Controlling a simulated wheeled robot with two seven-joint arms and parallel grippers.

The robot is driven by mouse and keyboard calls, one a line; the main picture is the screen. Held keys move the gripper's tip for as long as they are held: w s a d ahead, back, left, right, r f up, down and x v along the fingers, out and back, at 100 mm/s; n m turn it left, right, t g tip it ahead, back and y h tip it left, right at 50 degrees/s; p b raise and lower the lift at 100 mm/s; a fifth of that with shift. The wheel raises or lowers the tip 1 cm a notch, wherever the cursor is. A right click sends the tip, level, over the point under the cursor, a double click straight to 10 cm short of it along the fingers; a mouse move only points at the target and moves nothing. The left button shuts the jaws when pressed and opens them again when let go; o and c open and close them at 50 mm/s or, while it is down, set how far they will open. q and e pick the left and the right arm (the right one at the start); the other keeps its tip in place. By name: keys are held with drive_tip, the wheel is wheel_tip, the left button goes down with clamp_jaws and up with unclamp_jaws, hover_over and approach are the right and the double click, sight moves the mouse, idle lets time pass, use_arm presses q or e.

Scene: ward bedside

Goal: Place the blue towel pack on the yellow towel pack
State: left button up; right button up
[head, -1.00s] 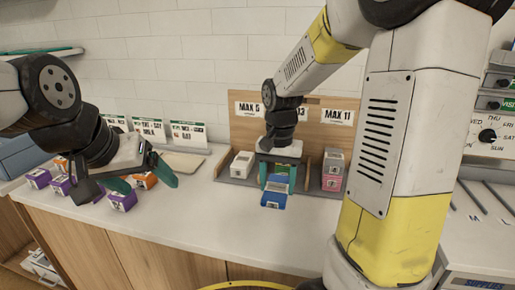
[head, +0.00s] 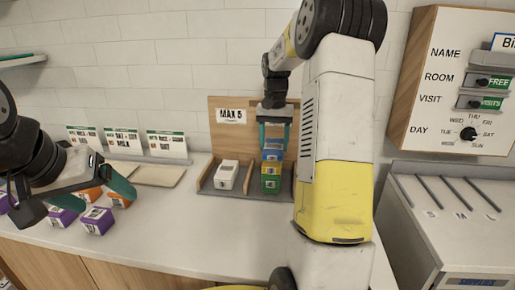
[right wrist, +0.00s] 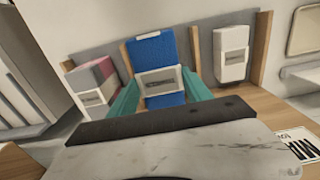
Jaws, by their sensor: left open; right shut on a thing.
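The blue towel pack (head: 272,155) is between the teal fingers of my right gripper (head: 274,146), which is shut on it. In the right wrist view the blue pack (right wrist: 152,50) shows its blue top and a pale label between the fingers. Directly below it, in the middle bay of the wooden rack, a yellow band (head: 271,168) shows above a green pack (head: 271,183). The blue pack looks lined up over this stack; I cannot tell whether it touches. My left gripper (head: 75,200) is open and empty over the counter at the left.
A white pack (head: 227,175) stands in the rack's left bay. A pink and grey pack (right wrist: 93,80) stands in another bay, hidden in the head view by my right arm. Purple boxes (head: 97,221) and orange boxes lie near my left gripper. Bay dividers (right wrist: 194,52) flank the blue pack.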

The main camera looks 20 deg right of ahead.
sight(273, 141)
drive_tip(key=w, duration=0.1)
drive_tip(key=w+d, duration=0.1)
drive_tip(key=w, duration=0.1)
drive_tip(key=shift+w+f, duration=0.15)
drive_tip(key=shift+f, duration=1.75)
drive_tip(key=shift+f, duration=0.15)
drive_tip(key=o, duration=1.4)
drive_tip(key=shift+c, duration=0.2)
